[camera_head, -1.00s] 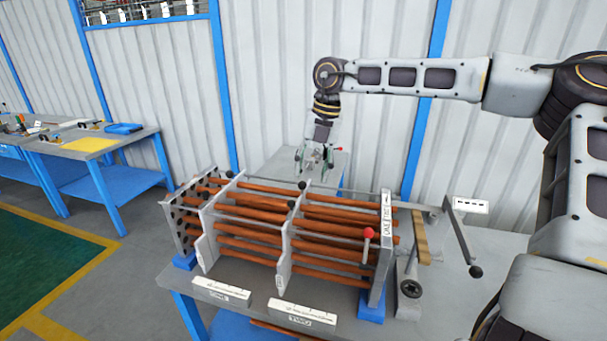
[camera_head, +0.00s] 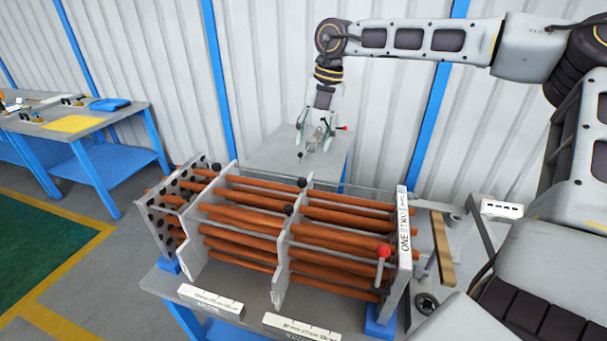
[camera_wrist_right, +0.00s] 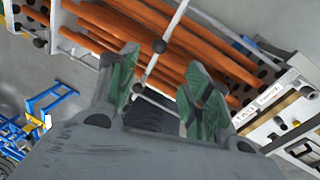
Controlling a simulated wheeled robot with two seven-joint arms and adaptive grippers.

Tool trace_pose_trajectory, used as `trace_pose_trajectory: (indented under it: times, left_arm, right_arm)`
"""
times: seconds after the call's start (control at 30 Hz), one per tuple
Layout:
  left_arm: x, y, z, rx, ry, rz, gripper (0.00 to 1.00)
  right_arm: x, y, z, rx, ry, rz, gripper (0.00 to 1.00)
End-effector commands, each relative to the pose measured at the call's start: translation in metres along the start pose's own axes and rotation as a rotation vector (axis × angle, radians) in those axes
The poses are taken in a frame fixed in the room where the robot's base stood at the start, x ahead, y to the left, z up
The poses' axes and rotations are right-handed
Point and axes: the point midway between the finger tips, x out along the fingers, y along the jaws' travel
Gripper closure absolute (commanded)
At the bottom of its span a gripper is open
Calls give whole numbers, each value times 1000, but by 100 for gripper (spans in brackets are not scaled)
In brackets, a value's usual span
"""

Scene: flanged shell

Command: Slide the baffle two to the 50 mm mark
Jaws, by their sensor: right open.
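The tube bundle of brown tubes stands on the near bench. Baffle two (camera_head: 279,287), a pale upright plate, crosses the middle of the bundle behind the TWO scale (camera_head: 301,328). Black knobs (camera_head: 302,182) stand at the plates' upper edges. My right gripper (camera_head: 316,140) is open and empty, pointing down beyond the far side of the bundle, apart from the baffle. In the right wrist view, its green-padded fingers (camera_wrist_right: 162,62) spread in front of a pale plate edge with black knobs (camera_wrist_right: 160,46). My left gripper is out of view.
Another baffle (camera_head: 196,260) stands left of baffle two. An end plate labelled ONE and TWO (camera_head: 404,235) and a red-knobbed lever (camera_head: 383,252) are at the right. A small grey table (camera_head: 270,155) is behind, and a side bench (camera_head: 75,128) is at far left.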

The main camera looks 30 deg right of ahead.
Motion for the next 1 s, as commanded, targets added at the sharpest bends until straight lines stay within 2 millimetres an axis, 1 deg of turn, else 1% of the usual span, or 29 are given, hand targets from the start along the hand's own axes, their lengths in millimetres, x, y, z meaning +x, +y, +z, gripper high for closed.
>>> trace_pose_trajectory:
  times: [0.17,0.37,0.57,0.77,1.0]
  left_arm:
    - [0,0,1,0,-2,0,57]
    - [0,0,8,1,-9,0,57]
    - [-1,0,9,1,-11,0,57]
    - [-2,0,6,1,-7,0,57]
    - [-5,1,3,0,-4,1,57]
  right_arm:
    - [0,0,0,0,0,0,51]
    - [0,0,0,0,0,0,51]
    - [6,0,0,0,1,0,51]
    - [22,0,0,0,2,-1,51]
    - [49,0,0,0,3,-2,51]
